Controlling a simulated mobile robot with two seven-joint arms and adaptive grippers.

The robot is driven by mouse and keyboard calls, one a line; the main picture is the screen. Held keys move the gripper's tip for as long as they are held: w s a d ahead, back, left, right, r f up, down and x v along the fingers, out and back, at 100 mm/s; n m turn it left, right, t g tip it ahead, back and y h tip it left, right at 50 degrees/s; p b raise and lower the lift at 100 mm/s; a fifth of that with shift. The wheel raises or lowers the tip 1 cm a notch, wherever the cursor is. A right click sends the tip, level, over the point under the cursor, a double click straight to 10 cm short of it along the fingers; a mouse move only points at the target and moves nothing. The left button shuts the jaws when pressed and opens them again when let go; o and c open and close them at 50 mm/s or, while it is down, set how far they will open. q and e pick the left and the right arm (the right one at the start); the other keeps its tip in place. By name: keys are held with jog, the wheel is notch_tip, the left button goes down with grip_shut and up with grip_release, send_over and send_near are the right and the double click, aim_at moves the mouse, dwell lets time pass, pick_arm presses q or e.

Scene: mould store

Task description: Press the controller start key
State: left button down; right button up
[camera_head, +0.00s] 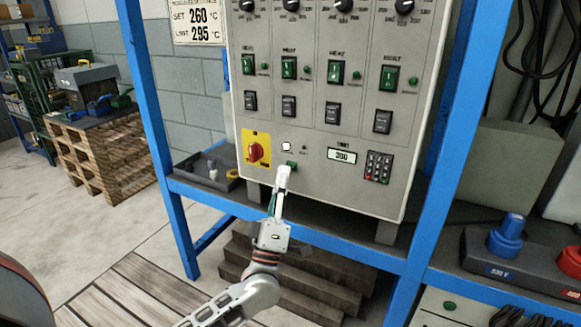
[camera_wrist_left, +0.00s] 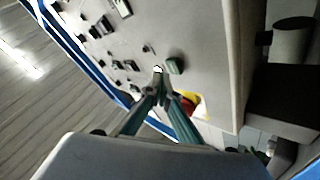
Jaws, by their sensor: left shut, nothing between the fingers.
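The grey controller panel (camera_head: 318,120) stands in front of me in a blue frame. Low on its face are a small green key (camera_head: 291,165) and, just above it, a white lit lamp (camera_head: 286,146); their labels are too small to read. My left gripper (camera_head: 283,172) is shut and empty, its tips close to the green key, just below and left of it in the head view. In the left wrist view, the closed fingers (camera_wrist_left: 161,90) point at the panel near the green key (camera_wrist_left: 175,65) and the lit lamp (camera_wrist_left: 158,69). Contact cannot be told. My right gripper is not in view.
A red rotary switch (camera_head: 255,152) on a yellow plate is left of the green key. A display reading 300 (camera_head: 342,156) and a keypad (camera_head: 378,167) are to the right. A blue frame rail (camera_head: 330,248) runs below the panel. A dark tray (camera_head: 205,172) sits at left.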

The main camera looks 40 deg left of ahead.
pick_arm(q)
jog(key=shift+w, duration=0.2)
jog(key=shift+w+a, duration=0.1)
jog(key=shift+w, duration=0.1)
jog(key=shift+w+a, duration=0.1)
jog(key=shift+w, duration=0.25)
dwell(0.8)
jog(key=shift+s, duration=0.15)
jog(key=shift+s+d+p, duration=0.2)
jog(key=shift+s+p, duration=0.15)
jog(key=shift+s, duration=0.25)
